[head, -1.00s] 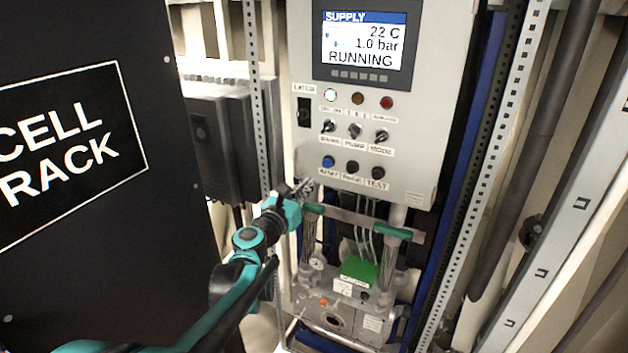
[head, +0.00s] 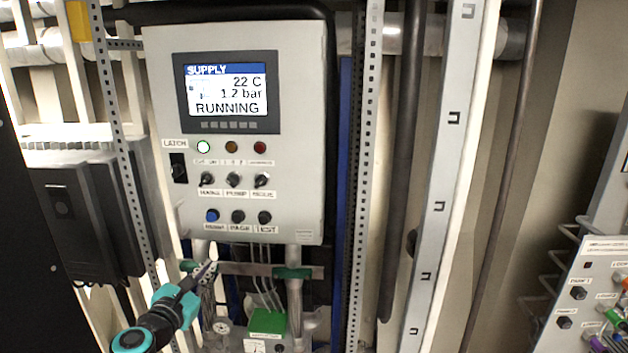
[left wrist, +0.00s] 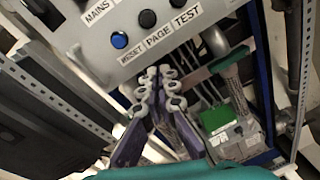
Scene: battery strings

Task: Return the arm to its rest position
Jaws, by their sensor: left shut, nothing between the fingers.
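My left arm comes in from the bottom left of the head view. Its gripper (head: 207,272) is shut and empty, just below the lower left corner of the grey control panel (head: 300,120). In the left wrist view the closed fingers (left wrist: 158,90) point up toward the panel's underside, below the RESET, PAGE and TEST labels, with nothing between them. The panel screen (head: 226,92) reads SUPPLY, 22 C, 1.2 bar, RUNNING. A white lamp (head: 203,147) is lit beneath it. My right gripper is not in view.
Pipes with green-handled valves (head: 292,273) and a green block (head: 267,322) sit below the panel. Perforated metal uprights (head: 365,180) stand beside it. A dark box (head: 70,215) is at left. Another panel with colourful connectors (head: 590,300) stands at far right.

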